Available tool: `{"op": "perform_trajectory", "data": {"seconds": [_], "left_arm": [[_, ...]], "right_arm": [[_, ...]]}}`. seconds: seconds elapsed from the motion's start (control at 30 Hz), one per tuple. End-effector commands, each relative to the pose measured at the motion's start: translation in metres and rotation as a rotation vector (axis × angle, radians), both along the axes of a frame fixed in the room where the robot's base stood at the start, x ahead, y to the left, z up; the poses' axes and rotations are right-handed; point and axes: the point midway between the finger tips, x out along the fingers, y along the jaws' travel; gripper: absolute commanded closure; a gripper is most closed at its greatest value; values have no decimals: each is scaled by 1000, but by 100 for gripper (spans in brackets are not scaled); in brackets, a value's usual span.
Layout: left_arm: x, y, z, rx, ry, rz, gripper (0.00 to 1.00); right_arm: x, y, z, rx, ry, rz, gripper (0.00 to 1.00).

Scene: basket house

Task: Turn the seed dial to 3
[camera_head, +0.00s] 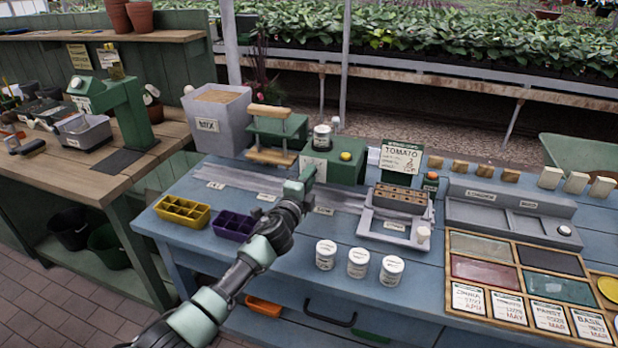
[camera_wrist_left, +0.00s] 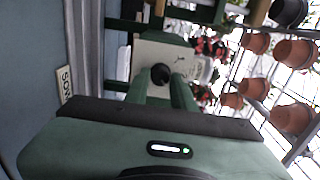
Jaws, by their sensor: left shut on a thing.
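In the left wrist view the seed dial, a small dark round knob (camera_wrist_left: 160,74), sits on a pale plate (camera_wrist_left: 150,50). My two green fingers (camera_wrist_left: 166,90) are shut on the knob. The dial's numbers and pointer are too small to read. My right gripper is not in view.
Three white jars (camera_head: 357,262) stand at the bench front. Yellow (camera_head: 182,211) and purple (camera_head: 233,224) cell trays lie to the left. A grey stand (camera_head: 386,232) with a brown seed tray (camera_head: 400,198) and a tomato card (camera_head: 401,158) are right of the seeder.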

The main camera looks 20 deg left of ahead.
Motion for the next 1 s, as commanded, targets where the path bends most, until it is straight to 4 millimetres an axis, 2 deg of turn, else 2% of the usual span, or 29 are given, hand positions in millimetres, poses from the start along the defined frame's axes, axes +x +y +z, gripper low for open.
{"op": "perform_trajectory", "data": {"seconds": [0.47, 0.5, 0.57, 0.87, 1.0], "left_arm": [[-1, -1, -3, 15, 3, -1, 100], [-1, -1, -3, 15, 3, -1, 70], [-1, -1, -3, 15, 3, -1, 55], [-1, 0, -1, 13, 1, -1, 55], [-9, 1, -2, 15, 1, 0, 55]], "right_arm": [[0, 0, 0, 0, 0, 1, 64], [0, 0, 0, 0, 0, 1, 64], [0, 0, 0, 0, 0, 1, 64], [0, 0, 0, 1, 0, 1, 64], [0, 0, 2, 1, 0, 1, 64]]}}
